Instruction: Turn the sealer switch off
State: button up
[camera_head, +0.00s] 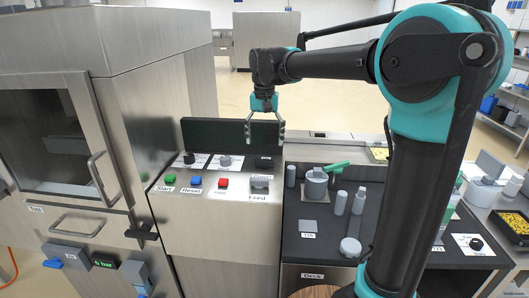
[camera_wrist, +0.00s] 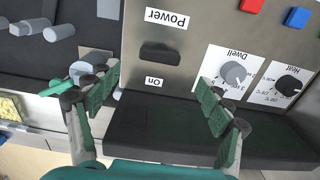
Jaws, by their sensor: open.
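The sealer's power switch (camera_wrist: 160,53) is a dark block on the metal control panel, between an upside-down "Power" label (camera_wrist: 166,18) and a smaller "On" label (camera_wrist: 154,83) in the wrist view. In the head view the switch (camera_head: 264,161) is small, at the panel's upper right; I cannot tell its position there. My gripper (camera_head: 265,138) points down above that part of the panel, its fingers apart and empty. In the wrist view my gripper (camera_wrist: 160,80) has one finger on each side of the switch, with no visible contact.
A Dwell knob (camera_wrist: 233,73) and a heat knob (camera_wrist: 288,85) sit beside the switch. Green, blue and red buttons (camera_head: 223,183) line the panel front. A black upright plate (camera_head: 215,132) stands behind it. A dark deck (camera_head: 318,248) with several grey parts lies right.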

jog(key=shift+r, duration=2.3)
